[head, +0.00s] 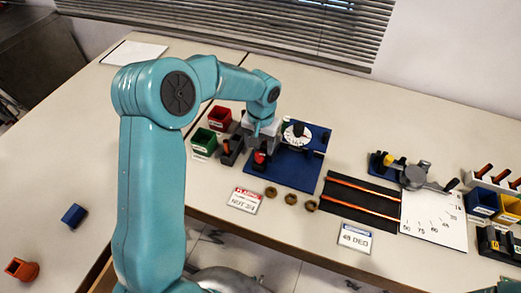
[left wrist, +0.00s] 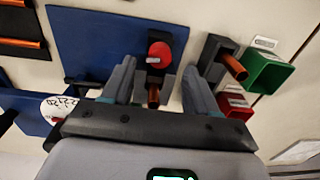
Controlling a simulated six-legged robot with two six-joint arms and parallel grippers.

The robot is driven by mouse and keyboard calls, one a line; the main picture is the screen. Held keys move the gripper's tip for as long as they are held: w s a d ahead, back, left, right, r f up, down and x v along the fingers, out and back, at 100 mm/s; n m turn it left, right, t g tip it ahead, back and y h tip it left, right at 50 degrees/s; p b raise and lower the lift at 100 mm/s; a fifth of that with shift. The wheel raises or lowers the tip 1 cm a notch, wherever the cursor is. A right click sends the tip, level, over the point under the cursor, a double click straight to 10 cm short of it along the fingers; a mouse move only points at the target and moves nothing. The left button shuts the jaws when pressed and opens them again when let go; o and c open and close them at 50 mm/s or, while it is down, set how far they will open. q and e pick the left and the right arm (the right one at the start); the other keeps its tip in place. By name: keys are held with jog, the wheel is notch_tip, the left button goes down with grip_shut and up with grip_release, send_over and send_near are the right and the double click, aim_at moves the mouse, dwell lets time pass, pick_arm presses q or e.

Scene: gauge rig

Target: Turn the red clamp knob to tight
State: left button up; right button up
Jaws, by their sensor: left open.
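The red clamp knob (head: 260,157) sits at the left part of a blue board (head: 296,172), low under my left gripper (head: 261,139). In the left wrist view the round red knob (left wrist: 160,54) shows at the top centre, near the edge of the blue board (left wrist: 90,40). My left gripper (left wrist: 160,72) is open and empty, one finger to each side of the knob's line. I cannot tell whether either finger touches it. An orange-brown peg end (left wrist: 153,97) shows between the fingers. My right gripper is not in view.
A white dial (head: 297,134) stands on the board. Left of it are a red bin (head: 219,118), a green bin (head: 204,141) and a black block with an orange peg (head: 228,150). Several brown nuts (head: 291,198) lie in front. The table's left side is mostly free.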

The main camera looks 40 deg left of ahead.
aim_at(260, 154)
pick_arm(q)
notch_tip(260, 154, down, 4)
jog(key=shift+w+a+r, duration=0.1)
jog(key=shift+f, duration=0.25)
jog(key=c, duration=1)
jog(key=shift+f+m+b, duration=0.2)
jog(key=shift+m+b, duration=0.2)
jog(key=shift+c, duration=0.2)
jog(key=shift+r+m, duration=0.1)
jog(key=shift+m, duration=0.2)
jog(key=shift+r+m, duration=0.15)
jog(key=shift+m, duration=0.15)
